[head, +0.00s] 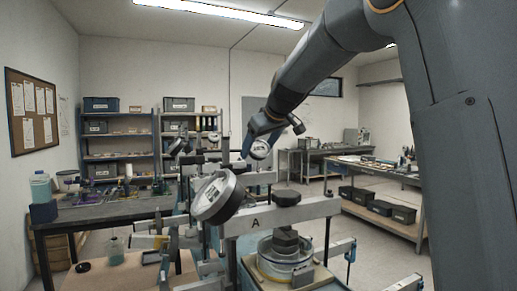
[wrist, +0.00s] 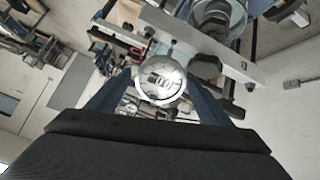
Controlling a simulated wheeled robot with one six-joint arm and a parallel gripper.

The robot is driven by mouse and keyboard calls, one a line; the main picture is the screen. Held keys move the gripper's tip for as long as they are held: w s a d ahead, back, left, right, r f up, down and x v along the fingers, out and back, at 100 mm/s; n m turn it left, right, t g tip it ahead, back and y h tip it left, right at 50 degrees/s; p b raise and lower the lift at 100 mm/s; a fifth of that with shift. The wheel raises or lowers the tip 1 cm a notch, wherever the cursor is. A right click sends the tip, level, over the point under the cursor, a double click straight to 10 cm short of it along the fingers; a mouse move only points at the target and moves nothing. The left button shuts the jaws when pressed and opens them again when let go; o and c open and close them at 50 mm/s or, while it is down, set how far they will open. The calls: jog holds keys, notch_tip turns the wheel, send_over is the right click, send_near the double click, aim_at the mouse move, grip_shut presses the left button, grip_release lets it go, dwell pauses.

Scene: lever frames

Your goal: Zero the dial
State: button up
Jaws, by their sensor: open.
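A large round dial gauge (head: 218,197) with a pale face and dark rim stands tilted at the near left of the grey lever frame (head: 262,219) marked "A". Smaller dials, one of them this dial (head: 260,149), show farther back. My gripper (head: 249,146) is open, high above and behind the large dial in the head view. In the wrist view a round, pale dial face (wrist: 160,82) lies between the two blue fingers, with my gripper (wrist: 161,92) around its line of sight. I cannot tell whether the fingers touch it, or which dial it is. The needle reading is too small to tell.
A metal cylinder with a dark block (head: 286,255) stands under the beam of the frame. More lever frames crowd the space behind. A workbench (head: 110,208) is at left, and another bench (head: 370,170) at right. Open floor (head: 375,245) lies to the right.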

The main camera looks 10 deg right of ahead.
jog(key=b+v, duration=0.2)
jog(key=v, duration=0.5)
jog(key=shift+s+r, duration=0.15)
jog(key=shift+b, duration=0.3)
